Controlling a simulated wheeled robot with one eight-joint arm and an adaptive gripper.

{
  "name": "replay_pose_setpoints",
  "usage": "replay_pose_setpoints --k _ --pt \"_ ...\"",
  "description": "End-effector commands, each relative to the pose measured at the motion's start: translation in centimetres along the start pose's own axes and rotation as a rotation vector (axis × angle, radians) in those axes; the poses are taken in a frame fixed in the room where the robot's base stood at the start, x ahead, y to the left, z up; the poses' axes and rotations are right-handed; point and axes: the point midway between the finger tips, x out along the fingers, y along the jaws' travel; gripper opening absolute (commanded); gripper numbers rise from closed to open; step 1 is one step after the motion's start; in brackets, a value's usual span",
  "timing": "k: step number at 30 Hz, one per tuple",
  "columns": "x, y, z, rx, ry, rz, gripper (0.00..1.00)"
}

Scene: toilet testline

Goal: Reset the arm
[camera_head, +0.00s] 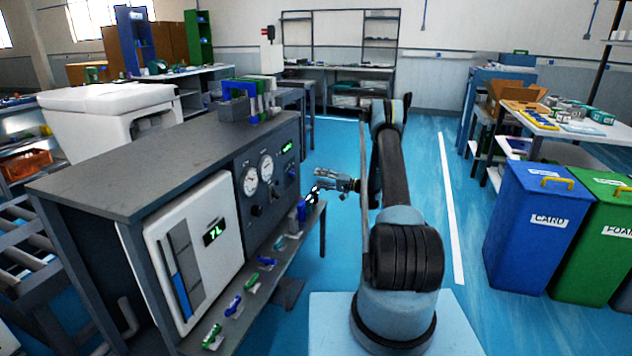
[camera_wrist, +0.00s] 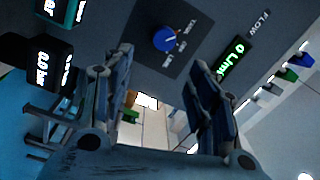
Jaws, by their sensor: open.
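My gripper (camera_head: 318,186) is at the end of my raised arm, in front of the right end of the grey test bench (camera_head: 130,172). In the wrist view my gripper (camera_wrist: 160,75) shows two dark fingers spread apart with nothing between them. Beyond the fingers is the bench's dark panel with a blue knob (camera_wrist: 167,40) and a green lit flow display (camera_wrist: 231,60). In the head view the fingertips are small and near the panel's right edge; I cannot tell whether they touch anything.
A shelf along the bench front holds several small coloured parts (camera_head: 233,305). A blue bin (camera_head: 535,222) and a green bin (camera_head: 603,230) stand at the right. A table (camera_head: 540,122) with boxes is behind them. The blue floor (camera_head: 425,165) right of my arm is clear.

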Motion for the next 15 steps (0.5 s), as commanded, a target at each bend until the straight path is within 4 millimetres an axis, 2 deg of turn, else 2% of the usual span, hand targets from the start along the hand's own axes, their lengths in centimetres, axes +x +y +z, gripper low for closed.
replay_pose_setpoints --k 10,15 --pt "0.0 -0.2 -0.1 0.0 -0.001 0.003 0.53" --pt "0.3 -2.4 -0.3 -0.003 -0.016 0.04 0.53"
